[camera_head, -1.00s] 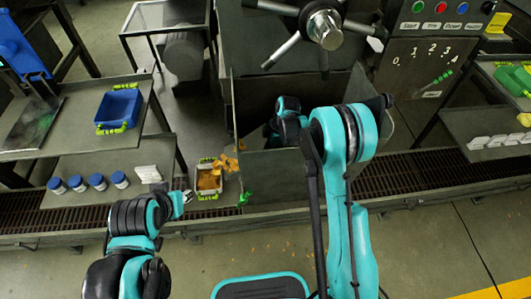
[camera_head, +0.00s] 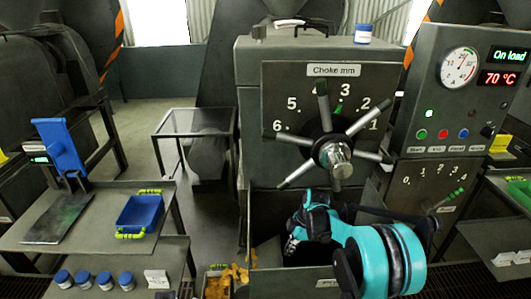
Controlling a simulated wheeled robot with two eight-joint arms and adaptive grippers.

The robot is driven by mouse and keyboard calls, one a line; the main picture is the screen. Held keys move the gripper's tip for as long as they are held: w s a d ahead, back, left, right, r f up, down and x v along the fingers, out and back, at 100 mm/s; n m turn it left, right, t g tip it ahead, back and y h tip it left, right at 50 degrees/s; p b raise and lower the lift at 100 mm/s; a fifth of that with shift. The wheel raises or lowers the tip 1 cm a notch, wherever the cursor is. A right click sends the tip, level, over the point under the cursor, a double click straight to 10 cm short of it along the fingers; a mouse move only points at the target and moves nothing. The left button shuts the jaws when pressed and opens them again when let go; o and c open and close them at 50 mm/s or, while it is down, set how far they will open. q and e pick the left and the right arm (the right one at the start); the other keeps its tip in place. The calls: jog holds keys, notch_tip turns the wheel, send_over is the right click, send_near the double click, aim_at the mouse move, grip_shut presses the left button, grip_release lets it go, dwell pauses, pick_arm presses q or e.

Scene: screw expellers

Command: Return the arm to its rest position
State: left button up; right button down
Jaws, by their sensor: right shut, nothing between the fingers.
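My right arm (camera_head: 390,258), teal and black, reaches up from the bottom right and bends back at the elbow. My right gripper (camera_head: 292,246) is dark and small in view, in front of the open dark box below the choke handwheel. Its fingers are shut with nothing seen between them, and part of it blends into the dark box. My left arm and left gripper are not in view.
The spoked choke handwheel (camera_head: 340,157) stands just above my right wrist. A control panel (camera_head: 450,110) is on the right. A blue tray (camera_head: 141,212) rests on the left table, with several blue-lidded jars below. A bin of orange-brown material (camera_head: 218,284) is at the bottom edge.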

jog(key=s+d+r+m+t+h, duration=0.25)
jog(key=s+r+m, duration=0.65)
jog(key=s+r, duration=0.45)
jog(key=s+d+r+m+t, duration=0.1)
jog(key=s+d+m+t, duration=0.1)
jog(key=s+m, duration=0.2)
jog(key=s+d+r+m+t, duration=0.1)
jog(key=s+m+t, duration=0.1)
jog(key=s+m, duration=0.3)
jog(key=s, duration=0.3)
jog(key=shift+s+d+t+h, duration=0.35)
jog(key=shift+s+d, duration=0.05)
